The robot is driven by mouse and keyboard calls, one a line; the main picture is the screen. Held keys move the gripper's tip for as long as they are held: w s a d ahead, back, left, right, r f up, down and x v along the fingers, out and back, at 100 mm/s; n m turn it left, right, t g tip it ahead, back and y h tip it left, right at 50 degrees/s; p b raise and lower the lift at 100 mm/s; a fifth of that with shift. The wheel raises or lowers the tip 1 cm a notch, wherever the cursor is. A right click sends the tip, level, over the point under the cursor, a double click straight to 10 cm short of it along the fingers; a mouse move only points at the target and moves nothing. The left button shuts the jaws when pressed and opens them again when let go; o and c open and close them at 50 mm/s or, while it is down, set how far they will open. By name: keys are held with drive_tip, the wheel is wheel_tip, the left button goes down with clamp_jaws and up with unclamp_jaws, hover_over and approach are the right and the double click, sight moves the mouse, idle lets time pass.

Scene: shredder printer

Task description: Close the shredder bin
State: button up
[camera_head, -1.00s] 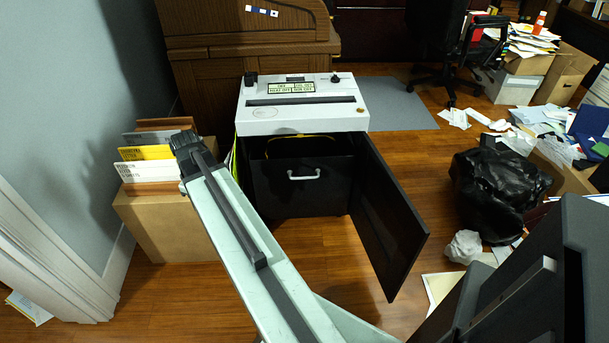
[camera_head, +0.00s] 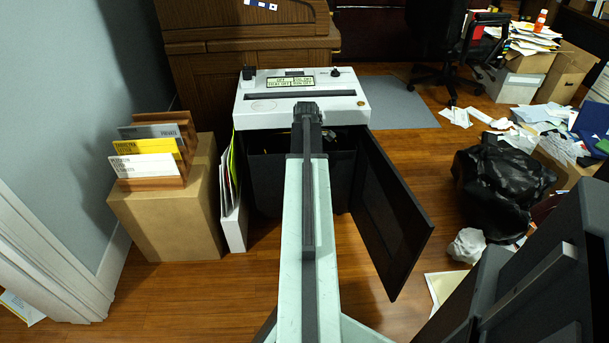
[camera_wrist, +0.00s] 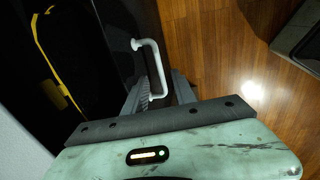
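The shredder (camera_head: 300,108) has a white top and a black cabinet. Its black door (camera_head: 393,215) stands swung open to the right. The black bin (camera_head: 270,185) sits in the cabinet opening, partly behind my arm. In the wrist view the bin's white handle (camera_wrist: 154,55) shows on its front, beside a dark interior with a yellow edge (camera_wrist: 47,50). My gripper (camera_wrist: 161,78) is at the handle, its fingers apart with the handle's lower end between them. I cannot tell whether they touch it. In the head view my arm hides the handle and the fingertips.
A cardboard box (camera_head: 170,215) with a letter sorter (camera_head: 155,155) stands left of the shredder, with a white file holder (camera_head: 233,215) between. A black bag (camera_head: 500,190) and scattered papers lie to the right. Wooden floor is clear in front of the box.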

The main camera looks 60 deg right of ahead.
drive_tip(key=f+b, duration=0.2)
drive_tip(key=f, duration=0.1)
drive_tip(key=f+b, duration=0.1)
drive_tip(key=shift+w+d+f, duration=0.2)
drive_tip(key=shift+w+d, duration=0.05)
drive_tip(key=shift+d, duration=0.05)
drive_tip(key=shift+r, duration=0.15)
clamp_jaws()
drive_tip(key=shift+w, duration=0.1)
idle(0.8)
